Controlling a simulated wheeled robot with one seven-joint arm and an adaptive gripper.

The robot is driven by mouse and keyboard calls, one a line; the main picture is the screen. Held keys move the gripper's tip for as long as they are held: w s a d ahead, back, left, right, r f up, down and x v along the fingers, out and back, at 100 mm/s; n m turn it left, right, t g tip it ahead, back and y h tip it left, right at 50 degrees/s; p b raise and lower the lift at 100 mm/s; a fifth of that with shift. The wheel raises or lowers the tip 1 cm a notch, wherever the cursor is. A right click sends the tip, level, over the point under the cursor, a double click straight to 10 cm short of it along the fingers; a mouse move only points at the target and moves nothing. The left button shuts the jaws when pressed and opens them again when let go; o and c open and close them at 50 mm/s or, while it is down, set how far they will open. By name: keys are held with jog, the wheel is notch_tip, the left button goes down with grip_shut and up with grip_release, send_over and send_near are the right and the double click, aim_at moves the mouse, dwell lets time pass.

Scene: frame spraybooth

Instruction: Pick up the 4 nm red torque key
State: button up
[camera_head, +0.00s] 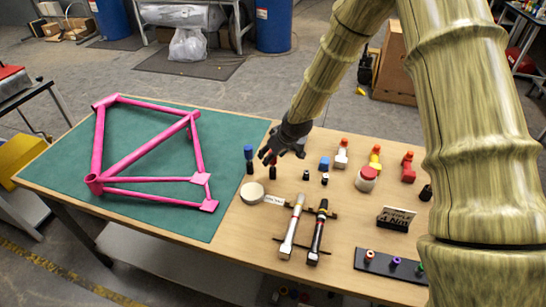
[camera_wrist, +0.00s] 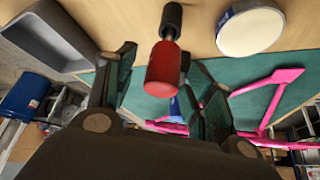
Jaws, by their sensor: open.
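A torque key with a red handle (camera_wrist: 163,68) and a dark end stands between the fingers of my gripper in the wrist view. In the head view the red key (camera_head: 273,161) is mostly hidden by my gripper (camera_head: 270,157), with its black lower part showing below the fingers. My gripper (camera_wrist: 162,95) is open, with one finger on each side of the red handle; I cannot tell whether either touches it. A blue-topped key (camera_head: 249,156) stands just left of it in the head view. No size marking is readable on the red key.
A round white-topped tin (camera_head: 252,193) lies close by. A pink bike frame (camera_head: 150,155) rests on the green mat (camera_head: 50,170). Two long tools (camera_head: 305,230), several coloured bottles (camera_head: 375,160), a small sign (camera_head: 396,218) and a bit rack (camera_head: 390,264) occupy the table's right side.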

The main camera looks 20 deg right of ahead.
jog(key=shift+w+d, duration=0.1)
jog(key=shift+w, duration=0.05)
jog(key=shift+s+r, duration=0.25)
jog(key=shift+s, duration=0.2)
jog(key=shift+s+r, duration=0.1)
jog(key=shift+s, duration=0.05)
jog(key=shift+c, duration=1)
jog(key=shift+w+f, duration=0.25)
jog(key=shift+w, duration=0.05)
jog(key=c, duration=0.7)
jog(key=shift+c, duration=1.2)
jog(key=shift+s+r, duration=0.1)
jog(key=shift+s, duration=0.05)
